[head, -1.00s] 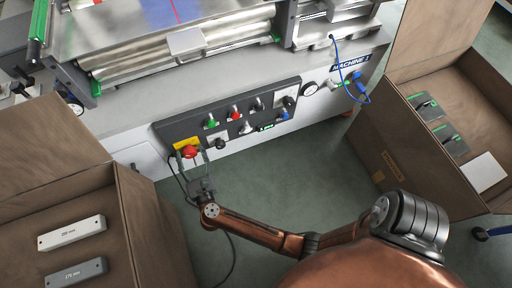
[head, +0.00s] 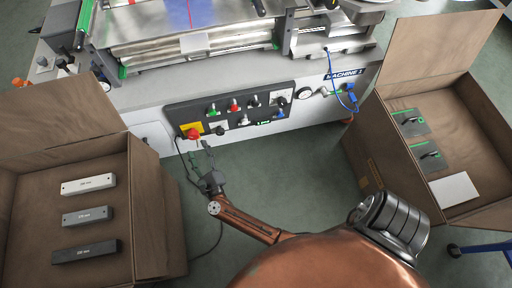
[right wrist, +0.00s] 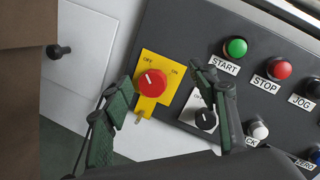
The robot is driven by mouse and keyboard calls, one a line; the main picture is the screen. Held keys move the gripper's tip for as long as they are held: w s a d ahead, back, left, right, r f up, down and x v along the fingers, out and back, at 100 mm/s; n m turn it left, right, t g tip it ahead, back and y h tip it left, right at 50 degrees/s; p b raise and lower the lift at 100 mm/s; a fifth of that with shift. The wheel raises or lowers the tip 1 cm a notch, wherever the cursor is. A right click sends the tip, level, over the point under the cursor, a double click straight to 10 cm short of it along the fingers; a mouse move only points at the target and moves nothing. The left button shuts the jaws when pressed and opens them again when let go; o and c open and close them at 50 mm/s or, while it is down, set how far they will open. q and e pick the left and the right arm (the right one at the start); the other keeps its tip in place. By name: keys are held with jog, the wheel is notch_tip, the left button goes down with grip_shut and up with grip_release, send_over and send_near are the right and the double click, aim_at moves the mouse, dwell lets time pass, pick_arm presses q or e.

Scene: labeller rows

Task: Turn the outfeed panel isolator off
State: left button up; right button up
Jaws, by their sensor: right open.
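The isolator is a red rotary knob (right wrist: 152,83) on a yellow plate (right wrist: 168,101) marked OFF and ON. The white mark on the knob lies on its upper left side, nearer OFF than ON. In the head view the red knob (head: 193,134) sits at the left end of the dark control panel (head: 240,105). My right gripper (head: 200,153) is open and empty, just below the knob and apart from it. In the right wrist view its fingers (right wrist: 161,75) stand left and right of the knob. My left gripper is not in view.
A black knob (right wrist: 205,118) is beside the yellow plate, with START (right wrist: 236,47) and STOP (right wrist: 279,68) buttons further right. Open cardboard boxes stand left (head: 160,190) and right (head: 385,165) of the machine. The floor (head: 290,180) between them is clear.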

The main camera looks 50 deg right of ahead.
pick_arm(q)
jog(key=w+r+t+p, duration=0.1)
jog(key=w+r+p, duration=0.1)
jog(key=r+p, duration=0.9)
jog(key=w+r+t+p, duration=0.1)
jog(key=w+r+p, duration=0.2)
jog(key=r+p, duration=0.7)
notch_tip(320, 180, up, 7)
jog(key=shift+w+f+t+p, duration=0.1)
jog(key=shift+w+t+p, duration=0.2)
jog(key=shift+p, duration=0.1)
pick_arm(e)
jog(key=s+d+f+n+g+y, duration=0.1)
jog(key=s+f+n+y, duration=0.3)
jog(key=s+n, duration=0.7)
jog(key=s+d+f+n+g+y, duration=0.1)
jog(key=s+f+n+g+y, duration=0.2)
jog(key=s+n, duration=0.8)
jog(key=s+g+y, duration=0.1)
jog(key=s, duration=0.2)
jog(key=shift+d+f+g, duration=0.3)
jog(key=shift+d+f, duration=0.1)
